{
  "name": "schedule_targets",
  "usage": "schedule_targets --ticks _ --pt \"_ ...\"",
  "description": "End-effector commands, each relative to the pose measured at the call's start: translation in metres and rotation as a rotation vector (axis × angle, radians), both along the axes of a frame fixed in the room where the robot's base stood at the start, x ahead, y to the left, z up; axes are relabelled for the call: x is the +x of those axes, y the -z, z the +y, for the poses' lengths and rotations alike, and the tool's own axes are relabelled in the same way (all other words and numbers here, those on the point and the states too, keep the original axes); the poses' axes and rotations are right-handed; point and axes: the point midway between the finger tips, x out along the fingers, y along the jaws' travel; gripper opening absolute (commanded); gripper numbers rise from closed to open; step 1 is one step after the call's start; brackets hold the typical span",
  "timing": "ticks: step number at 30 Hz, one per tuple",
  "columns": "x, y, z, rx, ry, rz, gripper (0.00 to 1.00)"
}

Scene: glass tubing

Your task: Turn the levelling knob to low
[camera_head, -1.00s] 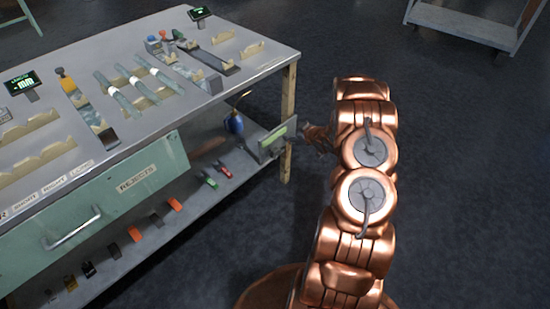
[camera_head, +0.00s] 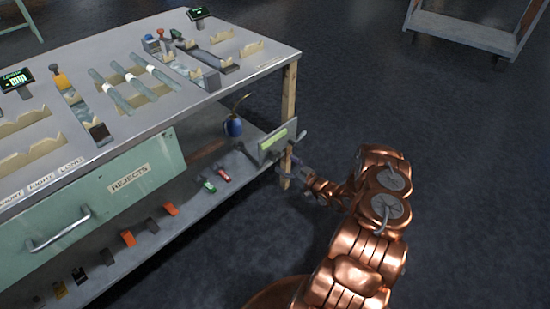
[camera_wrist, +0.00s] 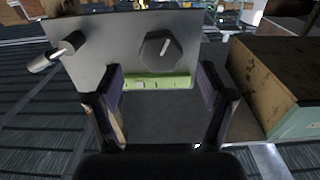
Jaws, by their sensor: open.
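The levelling knob (camera_wrist: 161,50) is a dark, many-sided dial with a white pointer line tilted up and slightly right. It sits on a grey panel (camera_wrist: 110,45) above a green level strip (camera_wrist: 160,82). In the head view the panel (camera_head: 264,149) is at the right end of the bench, by the front leg. My gripper (camera_wrist: 160,76) is open, its fingers spread left and right below the knob in the wrist view, with nothing between them. The knob looks apart from both fingers. In the head view my gripper (camera_head: 296,168) is just right of the panel; the knob cannot be made out there.
A lever with a pale grip (camera_wrist: 55,52) sticks out at the panel's left. A brown-topped box shape (camera_wrist: 268,85) is close on the right. In the head view, the bench leg (camera_head: 288,120) is near my gripper, and open floor (camera_head: 400,110) lies to the right.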

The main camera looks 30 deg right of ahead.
Motion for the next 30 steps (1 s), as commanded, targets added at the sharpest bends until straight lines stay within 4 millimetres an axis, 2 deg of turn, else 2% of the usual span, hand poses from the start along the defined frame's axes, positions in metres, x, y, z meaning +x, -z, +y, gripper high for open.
schedule_targets --ticks 6,13,25,30 --pt "0.032 0.001 0.009 -0.001 -0.002 0.003 0.8" --pt "0.057 -0.001 0.013 -0.001 0.0 0.0 0.8" --pt "0.063 -0.001 0.015 0.0 0.0 0.002 0.8" --pt "0.063 0.0 0.015 0.0 0.0 0.002 0.64"
